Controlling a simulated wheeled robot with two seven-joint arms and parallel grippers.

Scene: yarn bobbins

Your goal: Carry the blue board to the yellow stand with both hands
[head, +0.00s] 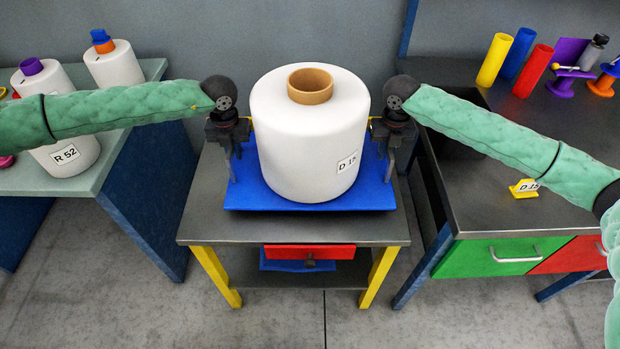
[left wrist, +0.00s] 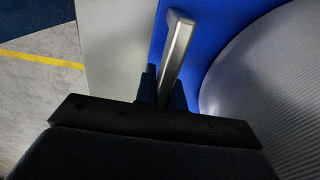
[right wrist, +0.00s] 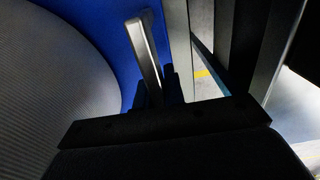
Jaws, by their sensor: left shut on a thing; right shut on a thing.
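The blue board (head: 300,201) is over the grey top of the yellow-legged stand (head: 294,230) in the middle of the head view. I cannot tell whether it touches the top. A large white bobbin (head: 300,140) with a brown core and a label "D 15" stands upright on it. My left gripper (head: 234,160) is shut on a metal handle (left wrist: 176,50) at the board's left side. My right gripper (head: 390,158) is shut on the matching handle (right wrist: 143,50) at its right side. The bobbin hides the board's middle.
A green-grey table (head: 135,128) with white bobbins stands at the left. A dark desk (head: 470,215) with coloured tubes, a yellow "D 15" tag (head: 524,189) and drawers stands close at the right. Bare floor lies in front.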

